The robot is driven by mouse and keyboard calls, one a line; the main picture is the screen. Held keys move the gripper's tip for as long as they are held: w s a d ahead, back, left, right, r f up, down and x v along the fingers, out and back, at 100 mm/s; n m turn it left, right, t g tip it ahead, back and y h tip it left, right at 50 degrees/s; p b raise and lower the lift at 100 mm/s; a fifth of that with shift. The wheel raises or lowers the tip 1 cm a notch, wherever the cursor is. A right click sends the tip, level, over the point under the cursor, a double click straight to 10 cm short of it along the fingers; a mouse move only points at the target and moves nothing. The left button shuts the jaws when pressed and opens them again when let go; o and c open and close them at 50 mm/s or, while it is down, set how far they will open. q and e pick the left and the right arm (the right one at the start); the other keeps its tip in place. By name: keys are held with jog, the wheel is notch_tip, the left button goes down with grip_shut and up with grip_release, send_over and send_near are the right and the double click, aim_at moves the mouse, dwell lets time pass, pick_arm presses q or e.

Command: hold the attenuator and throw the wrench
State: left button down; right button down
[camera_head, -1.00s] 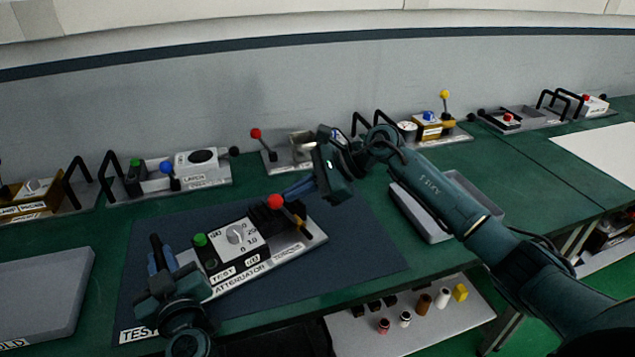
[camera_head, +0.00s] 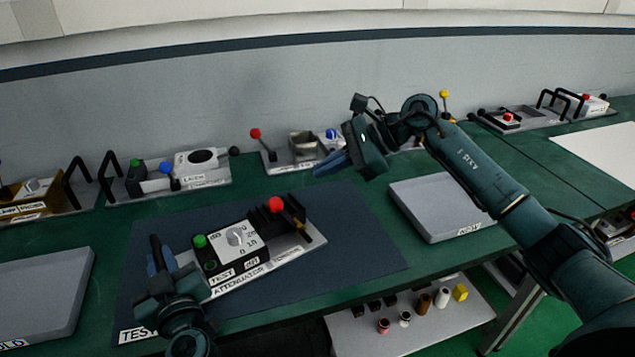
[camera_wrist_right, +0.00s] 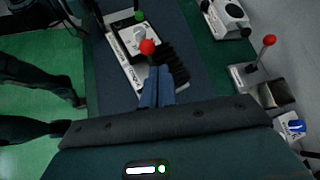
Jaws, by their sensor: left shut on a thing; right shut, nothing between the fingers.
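The attenuator (camera_head: 243,243) lies on the dark blue mat, a grey plate with a black and white box, a green knob, a dial and a lever with a red ball (camera_head: 276,204). My left gripper (camera_head: 158,262) is shut on the attenuator's left end, where a black handle shows. My right gripper (camera_head: 332,163) is shut and empty, raised above and beyond the attenuator's right end. In the right wrist view the shut blue fingers (camera_wrist_right: 155,88) show in front of the red ball (camera_wrist_right: 147,47). I cannot make out a wrench for certain.
A grey tray (camera_head: 440,205) stands right of the mat (camera_head: 350,240), and another grey tray (camera_head: 40,295) at the left. Several other devices line the back by the wall, one with a red-ball lever (camera_head: 256,133). A lower shelf (camera_head: 410,325) holds small parts.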

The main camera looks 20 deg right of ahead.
pick_arm(q)
jog(key=shift+a+f, duration=0.2)
jog(key=shift+f, duration=0.05)
pick_arm(e)
jog(key=v, duration=0.6)
jog(key=shift+d+r, duration=0.15)
jog(key=shift+d, duration=0.1)
jog(key=shift+s, duration=0.1)
pick_arm(q)
jog(key=c, duration=1.3)
grip_release()
jog(key=shift+r, duration=0.1)
jog(key=v, duration=1.2)
